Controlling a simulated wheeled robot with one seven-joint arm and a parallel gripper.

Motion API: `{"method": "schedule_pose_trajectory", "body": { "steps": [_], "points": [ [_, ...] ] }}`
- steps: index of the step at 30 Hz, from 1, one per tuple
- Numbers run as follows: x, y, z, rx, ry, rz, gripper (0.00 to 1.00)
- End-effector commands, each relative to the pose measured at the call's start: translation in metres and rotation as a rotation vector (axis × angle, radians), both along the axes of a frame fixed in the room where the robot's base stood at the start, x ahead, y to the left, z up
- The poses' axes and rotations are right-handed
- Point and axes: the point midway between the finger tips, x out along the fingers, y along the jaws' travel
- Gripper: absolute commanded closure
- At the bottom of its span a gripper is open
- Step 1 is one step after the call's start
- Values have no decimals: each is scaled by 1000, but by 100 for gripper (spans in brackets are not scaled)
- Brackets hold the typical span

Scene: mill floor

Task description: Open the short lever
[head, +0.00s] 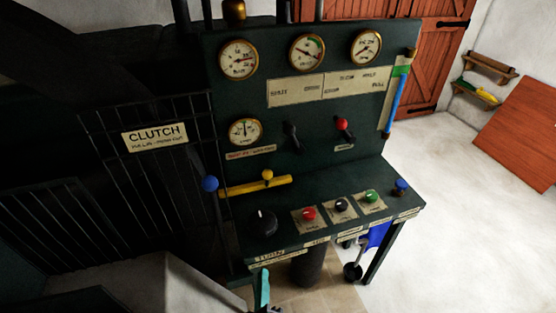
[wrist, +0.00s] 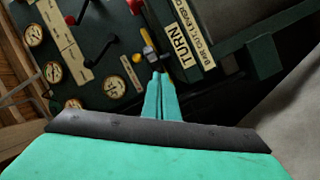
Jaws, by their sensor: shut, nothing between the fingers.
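Two small levers stand on the upright panel of the dark green console: a black one (head: 292,137) and a red-knobbed one (head: 343,128). I cannot tell which lever counts as the short one. A yellow bar (head: 240,188) with a yellow ball lies along the back left of the console's desk, and a blue-knobbed lever (head: 209,184) stands at its left end. My teal gripper (head: 264,288) is low in front of the console's front edge, apart from the panel levers. In the wrist view its fingers (wrist: 158,78) are together and hold nothing.
The desk carries a large black dial (head: 263,223) and red, black and green knobs. A blue knob (head: 401,187) is at its right end. Gauges fill the upper panel. A barred clutch guard (head: 150,160) stands left. Pale floor (head: 450,200) lies open to the right.

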Motion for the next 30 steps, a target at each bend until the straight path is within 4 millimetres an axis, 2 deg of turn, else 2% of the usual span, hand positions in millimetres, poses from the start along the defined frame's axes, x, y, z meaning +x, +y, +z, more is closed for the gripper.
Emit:
{"method": "schedule_pose_trajectory", "body": {
  "steps": [1,6,11,15,21,24,30],
  "points": [
    [21,3,11,-55,-20,-1,100],
    [80,9,45,-252,-58,-29,100],
    [131,14,89,-428,-91,-75,100],
    [169,17,135,-570,-114,-131,100],
    [204,20,193,-718,-128,-209,100],
    [213,20,211,-758,-129,-234,100],
    [218,20,224,-789,-128,-255,100]
  ]
}}
